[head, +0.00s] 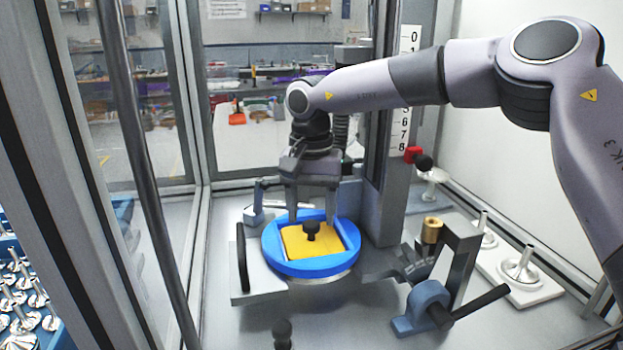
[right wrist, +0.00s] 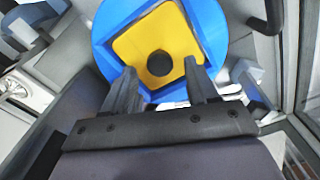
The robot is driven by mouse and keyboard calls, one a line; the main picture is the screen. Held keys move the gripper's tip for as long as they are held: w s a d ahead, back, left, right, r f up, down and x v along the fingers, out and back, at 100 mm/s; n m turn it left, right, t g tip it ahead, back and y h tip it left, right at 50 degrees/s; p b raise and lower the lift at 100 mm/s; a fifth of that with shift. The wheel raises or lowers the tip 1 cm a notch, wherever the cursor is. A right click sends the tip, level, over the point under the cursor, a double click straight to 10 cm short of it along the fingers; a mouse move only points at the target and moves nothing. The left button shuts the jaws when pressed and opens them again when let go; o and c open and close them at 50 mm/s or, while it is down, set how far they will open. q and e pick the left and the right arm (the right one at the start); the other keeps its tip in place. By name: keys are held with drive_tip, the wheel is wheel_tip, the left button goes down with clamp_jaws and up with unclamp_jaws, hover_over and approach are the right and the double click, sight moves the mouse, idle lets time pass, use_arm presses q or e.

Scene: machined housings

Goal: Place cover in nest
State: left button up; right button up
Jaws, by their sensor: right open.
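The yellow cover (head: 308,246) is a square plate with rounded corners and a black knob (head: 311,229) on top. It lies within the walls of the round blue nest (head: 290,267); I cannot tell whether it is fully seated. My right gripper (head: 312,208) is open, its two fingers pointing down above the cover, one on each side of the knob and apart from it. The right wrist view shows the cover (right wrist: 151,36), the blue nest (right wrist: 108,42) and the open fingertips (right wrist: 160,70). My left gripper is not in view.
A grey column with a number scale (head: 403,140) stands behind the nest. A blue clamp with a dark handle (head: 430,303) is at front right. Metal parts stand on a white block (head: 519,289) farther right. Glass panels and a dark post (head: 140,160) bound the left.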

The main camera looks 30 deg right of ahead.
sight(311, 224)
wheel_tip(311, 224, up, 9)
drive_tip(key=shift+f, duration=0.15)
idle(0.6)
